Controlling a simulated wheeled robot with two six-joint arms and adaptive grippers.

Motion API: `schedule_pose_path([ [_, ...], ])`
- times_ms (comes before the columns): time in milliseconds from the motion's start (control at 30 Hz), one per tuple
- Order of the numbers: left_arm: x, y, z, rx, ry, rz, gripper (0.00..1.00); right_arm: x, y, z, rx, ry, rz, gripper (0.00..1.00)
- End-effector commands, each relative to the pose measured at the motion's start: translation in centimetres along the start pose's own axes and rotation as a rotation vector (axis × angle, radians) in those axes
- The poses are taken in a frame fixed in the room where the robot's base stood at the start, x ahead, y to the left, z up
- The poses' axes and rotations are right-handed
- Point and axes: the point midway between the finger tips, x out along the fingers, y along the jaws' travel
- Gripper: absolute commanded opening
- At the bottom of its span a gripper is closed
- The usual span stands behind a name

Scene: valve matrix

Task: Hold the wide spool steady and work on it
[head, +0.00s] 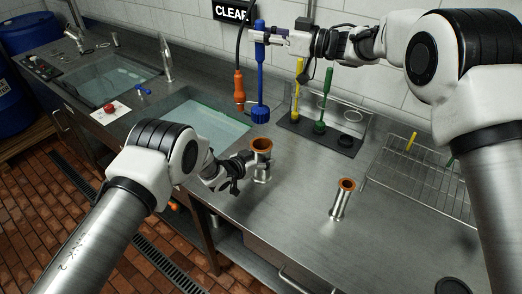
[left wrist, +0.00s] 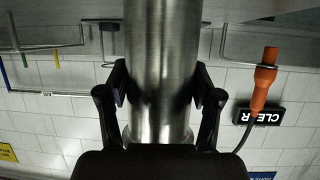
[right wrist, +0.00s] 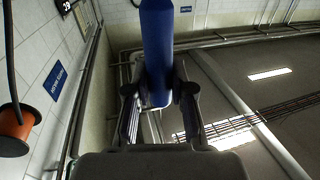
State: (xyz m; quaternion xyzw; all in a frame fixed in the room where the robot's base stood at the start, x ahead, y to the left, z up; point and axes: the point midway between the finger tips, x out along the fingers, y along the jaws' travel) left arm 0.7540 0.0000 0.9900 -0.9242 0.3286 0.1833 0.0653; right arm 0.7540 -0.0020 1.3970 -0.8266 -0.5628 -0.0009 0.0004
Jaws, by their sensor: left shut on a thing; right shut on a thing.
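The wide spool (head: 262,146) is a steel tube with an orange-brown rim at its top, standing upright by the sink's right edge. My left gripper (head: 250,163) is shut on its side; in the left wrist view the steel body (left wrist: 161,70) fills the space between the fingers. My right gripper (head: 277,36) is shut on the handle of a blue brush (head: 260,75). The brush hangs upright with its bristle head down, just above the spool and slightly left of it, apart from it. The blue handle (right wrist: 157,45) also shows between the fingers in the right wrist view.
A narrower spool (head: 342,199) stands on the steel counter to the right. A rack (head: 322,137) at the back holds a yellow brush (head: 298,90) and a green brush (head: 324,100). An orange spray nozzle (head: 239,87) hangs close left of the blue brush. A wire rack (head: 424,178) lies right.

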Motion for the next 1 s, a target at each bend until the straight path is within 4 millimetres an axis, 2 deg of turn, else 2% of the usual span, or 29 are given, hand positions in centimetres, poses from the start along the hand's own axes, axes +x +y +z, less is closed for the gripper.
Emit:
schedule_pose_path([
  [100, 0.0, 0.0, 0.1, -0.001, -0.002, 0.0, 0.1, -0.1, -0.1, 1.9, 0.007, 0.003, 0.063, 0.0],
  [200, 0.0, 0.0, 0.1, -0.001, -0.002, 0.0, 0.1, -0.3, 0.1, 2.9, 0.003, 0.003, 0.109, 0.0],
  [567, 0.0, 0.0, 0.2, -0.001, -0.003, 0.0, 0.1, -0.3, 0.1, 3.2, 0.002, 0.004, 0.113, 0.0],
  [1000, 0.0, 0.1, 0.2, -0.001, -0.004, 0.0, 0.1, -0.3, 0.1, 6.1, 0.003, 0.002, 0.113, 0.0],
])
